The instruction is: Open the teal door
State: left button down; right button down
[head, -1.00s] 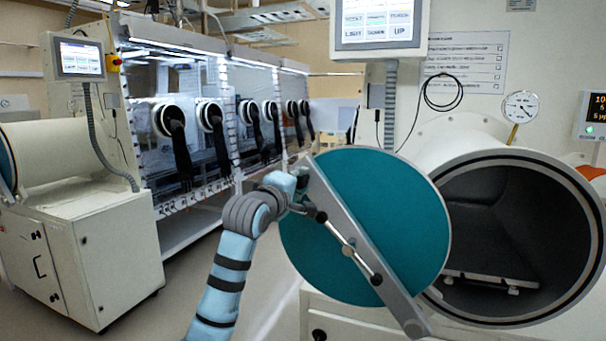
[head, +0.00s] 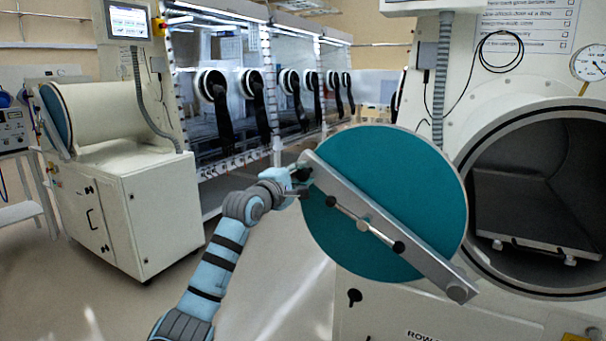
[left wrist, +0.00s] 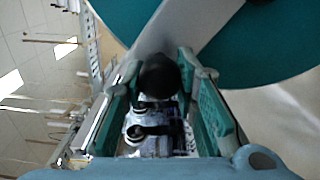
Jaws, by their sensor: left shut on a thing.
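The teal door (head: 418,185) is a round disc standing open, swung out to the left of the chamber mouth (head: 535,190). A grey diagonal bar (head: 418,252) crosses its face, carrying a thin rod with black ends. My left gripper (head: 300,178) is at the upper left end of that bar. In the left wrist view, my left gripper (left wrist: 160,78) has its fingers on both sides of a black knob (left wrist: 158,74) in front of the bar and is shut on it. The teal door also shows there (left wrist: 265,50). My right gripper is not in view.
The chamber holds a grey tray (head: 535,247). A white cabinet with a second cylinder (head: 112,112) stands at the left. A row of gloveboxes (head: 270,100) with black gloves runs behind. Open floor (head: 270,270) lies around my left arm.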

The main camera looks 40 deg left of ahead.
pick_arm(q)
jog(key=shift+f, duration=0.1)
jog(key=c, duration=1.3)
grip_release()
jog(key=shift+w, duration=0.1)
jog(key=shift+s, duration=0.2)
jog(key=s, duration=0.3)
jog(key=s+d, duration=0.1)
jog(key=s, duration=0.7)
jog(key=shift+s+d, duration=0.2)
jog(key=shift+s, duration=0.05)
